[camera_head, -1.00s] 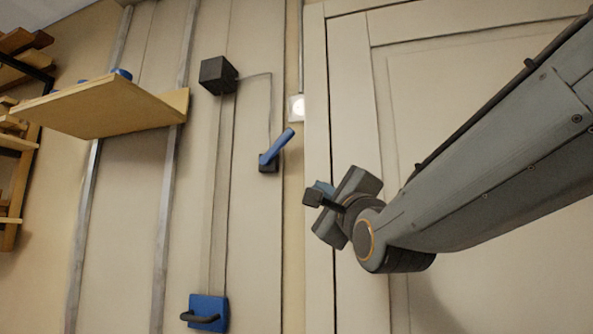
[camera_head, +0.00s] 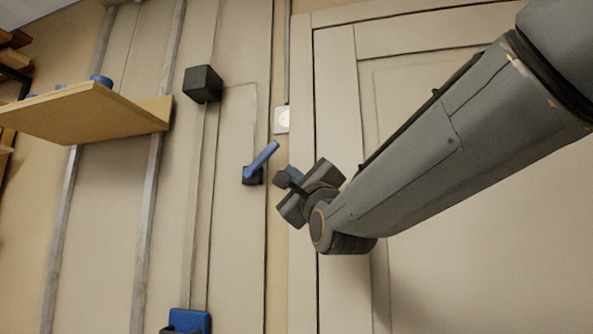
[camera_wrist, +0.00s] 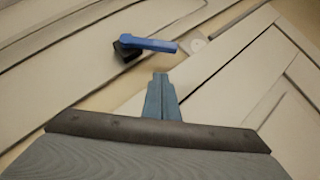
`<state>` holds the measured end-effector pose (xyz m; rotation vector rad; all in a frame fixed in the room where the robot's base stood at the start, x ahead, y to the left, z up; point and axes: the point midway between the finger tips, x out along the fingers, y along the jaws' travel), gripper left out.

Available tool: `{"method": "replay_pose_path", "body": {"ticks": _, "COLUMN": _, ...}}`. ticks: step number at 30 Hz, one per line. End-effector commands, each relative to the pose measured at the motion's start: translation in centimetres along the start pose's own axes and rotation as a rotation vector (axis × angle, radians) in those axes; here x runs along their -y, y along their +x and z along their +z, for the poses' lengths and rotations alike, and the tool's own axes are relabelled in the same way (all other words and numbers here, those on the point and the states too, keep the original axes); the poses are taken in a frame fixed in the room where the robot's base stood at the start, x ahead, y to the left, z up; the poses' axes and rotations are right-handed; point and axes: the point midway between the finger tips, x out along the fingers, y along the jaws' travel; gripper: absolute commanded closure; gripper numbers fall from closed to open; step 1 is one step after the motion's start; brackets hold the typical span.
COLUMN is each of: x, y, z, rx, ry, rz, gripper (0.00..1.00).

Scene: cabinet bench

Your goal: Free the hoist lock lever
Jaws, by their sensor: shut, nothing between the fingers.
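The hoist lock lever is a blue handle (camera_head: 262,158) on a small black base (camera_head: 252,176) on the wall panel. In the head view it tilts up to the right. In the wrist view the blue lever (camera_wrist: 150,44) lies just beyond my fingertips, with its black base at its left end. My gripper (camera_head: 281,178) is just right of the lever in the head view, apart from it as far as I can tell. In the wrist view its fingers (camera_wrist: 161,80) are together with nothing between them.
A black box (camera_head: 202,84) sits above the lever, with a thin line running from it. A wooden shelf (camera_head: 85,112) on metal rails holds blue items at left. A blue bracket (camera_head: 188,321) is at the bottom. A white wall plate (camera_head: 282,120) is near the lever. A panelled door (camera_head: 440,260) fills the right.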

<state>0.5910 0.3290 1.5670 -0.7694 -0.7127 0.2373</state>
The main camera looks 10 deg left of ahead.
Motion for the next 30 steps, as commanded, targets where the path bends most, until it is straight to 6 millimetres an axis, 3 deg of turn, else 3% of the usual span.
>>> {"method": "replay_pose_path", "body": {"ticks": 6, "x": 0.1, "y": 4.2, "z": 0.5, "rx": 0.001, "ry": -0.001, "rz": 0.001, "gripper": 1.0}}
{"method": "replay_pose_path", "body": {"ticks": 12, "x": 0.1, "y": 5.7, "z": 2.2, "rx": 0.001, "ry": 0.0, "rz": 0.001, "gripper": 1.0}}
{"method": "replay_pose_path", "body": {"ticks": 30, "x": -0.1, "y": 6.4, "z": 2.9, "rx": 0.001, "ry": -0.002, "rz": 0.002, "gripper": 1.0}}
